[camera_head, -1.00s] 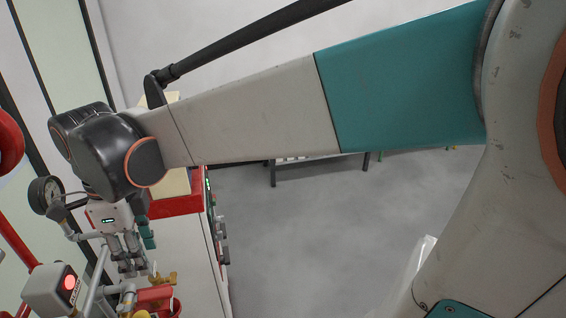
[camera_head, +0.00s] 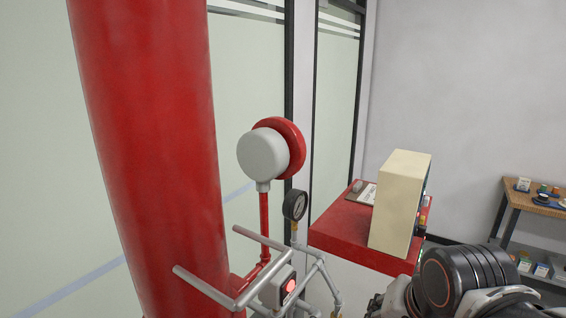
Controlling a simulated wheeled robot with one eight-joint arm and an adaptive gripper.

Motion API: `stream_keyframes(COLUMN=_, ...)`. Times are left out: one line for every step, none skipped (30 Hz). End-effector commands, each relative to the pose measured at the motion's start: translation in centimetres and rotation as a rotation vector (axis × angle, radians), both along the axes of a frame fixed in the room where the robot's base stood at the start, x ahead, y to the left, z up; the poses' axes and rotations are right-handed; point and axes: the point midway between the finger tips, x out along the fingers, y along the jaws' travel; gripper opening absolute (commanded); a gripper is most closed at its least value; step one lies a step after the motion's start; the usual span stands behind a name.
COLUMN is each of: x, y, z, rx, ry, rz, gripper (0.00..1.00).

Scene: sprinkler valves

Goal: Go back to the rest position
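My arm shows only at the bottom right, where a dark wrist joint with orange rings fills the corner. Grey metal parts of my gripper (camera_head: 394,300) show just left of that joint, cut off by the lower picture edge. Its fingertips are out of sight, so I cannot tell whether it is open or shut. No held object is visible. The valve pipework (camera_head: 240,296) stands to the left of my arm, with a gap between them in the picture.
A thick red pipe (camera_head: 150,150) rises at left. Near it are a red-and-white bell (camera_head: 265,152), a pressure gauge (camera_head: 295,205) and a grey box with a lit red light (camera_head: 277,288). A red cabinet (camera_head: 345,232) carries a cream box (camera_head: 398,205). A shelf (camera_head: 520,205) stands right.

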Motion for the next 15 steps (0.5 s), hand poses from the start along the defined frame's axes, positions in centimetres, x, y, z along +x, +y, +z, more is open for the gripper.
stream_keyframes(x=-0.4, y=-0.3, z=-0.2, rx=-0.037, ry=-0.023, rz=0.063, gripper=0.42)
stream_keyframes(x=-0.6, y=-0.4, z=-0.3, rx=-0.062, ry=-0.038, rz=0.103, gripper=0.42)
stream_keyframes(x=-0.8, y=-0.6, z=-0.4, rx=-0.093, ry=-0.055, rz=0.154, gripper=0.42)
stream_keyframes(x=-0.9, y=-0.7, z=-0.5, rx=-0.116, ry=-0.068, rz=0.189, gripper=0.42)
stream_keyframes(x=-1.0, y=-0.8, z=-0.6, rx=-0.140, ry=-0.079, rz=0.225, gripper=0.42)
stream_keyframes(x=-1.2, y=-1.0, z=-0.6, rx=-0.170, ry=-0.095, rz=0.269, gripper=0.42)
stream_keyframes(x=-1.3, y=-1.1, z=-0.7, rx=-0.193, ry=-0.106, rz=0.302, gripper=0.42)
stream_keyframes(x=-1.4, y=-1.2, z=-0.8, rx=-0.215, ry=-0.116, rz=0.332, gripper=0.42)
stream_keyframes(x=-1.5, y=-1.3, z=-0.9, rx=-0.246, ry=-0.130, rz=0.373, gripper=0.42)
stream_keyframes(x=-1.7, y=-1.4, z=-1.0, rx=-0.268, ry=-0.139, rz=0.402, gripper=0.42)
stream_keyframes(x=-1.7, y=-1.5, z=-1.2, rx=-0.288, ry=-0.147, rz=0.428, gripper=0.42)
stream_keyframes(x=-1.6, y=-1.4, z=-2.4, rx=-0.282, ry=-0.145, rz=0.423, gripper=0.42)
stream_keyframes(x=-1.6, y=-1.4, z=-3.0, rx=-0.281, ry=-0.144, rz=0.421, gripper=0.42)
stream_keyframes(x=-1.6, y=-1.4, z=-3.5, rx=-0.281, ry=-0.144, rz=0.420, gripper=0.42)
stream_keyframes(x=-1.6, y=-1.4, z=-4.2, rx=-0.280, ry=-0.143, rz=0.421, gripper=0.42)
